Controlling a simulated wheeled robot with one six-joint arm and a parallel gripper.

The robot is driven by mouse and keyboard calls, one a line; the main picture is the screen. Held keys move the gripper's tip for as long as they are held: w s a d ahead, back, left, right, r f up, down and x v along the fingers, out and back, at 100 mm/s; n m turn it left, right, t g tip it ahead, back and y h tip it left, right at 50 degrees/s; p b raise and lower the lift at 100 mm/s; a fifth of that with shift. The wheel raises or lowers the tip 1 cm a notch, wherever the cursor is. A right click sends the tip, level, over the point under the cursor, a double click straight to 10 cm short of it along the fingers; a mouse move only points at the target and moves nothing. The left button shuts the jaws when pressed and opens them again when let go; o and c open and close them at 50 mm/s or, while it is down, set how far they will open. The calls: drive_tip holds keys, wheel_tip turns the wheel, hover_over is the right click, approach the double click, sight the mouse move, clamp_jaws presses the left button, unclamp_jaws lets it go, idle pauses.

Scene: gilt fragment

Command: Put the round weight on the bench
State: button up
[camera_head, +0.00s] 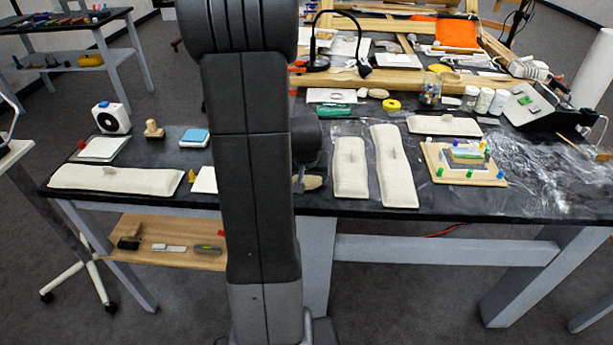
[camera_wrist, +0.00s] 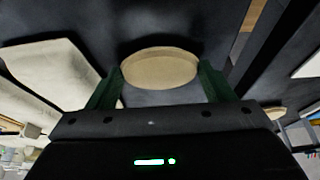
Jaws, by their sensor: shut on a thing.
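The round weight (camera_wrist: 160,68) is a flat beige disc between the green fingers of my gripper (camera_wrist: 161,82) in the wrist view. My gripper is shut on it. A dark shadow lies beside the disc on the black surface, and I cannot tell whether the disc touches it. In the head view, part of the weight (camera_head: 314,182) shows just right of my arm, over the front part of the bench (camera_head: 175,138). My arm hides most of the gripper there.
Long beige sandbags (camera_head: 398,170) and (camera_head: 350,168) lie just right of the weight. Another sandbag (camera_head: 115,180) lies at the left. A board with coloured pegs (camera_head: 440,170) and a blue-topped box (camera_head: 194,138) also stand on the bench. Its back is cluttered.

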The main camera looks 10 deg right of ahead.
drive_tip(key=o, duration=1.2)
drive_tip(key=shift+s+r, duration=0.1)
drive_tip(key=shift+r, duration=0.5)
drive_tip(key=v, duration=1.1)
drive_tip(key=shift+a+p, duration=0.1)
drive_tip(key=shift+p, duration=0.3)
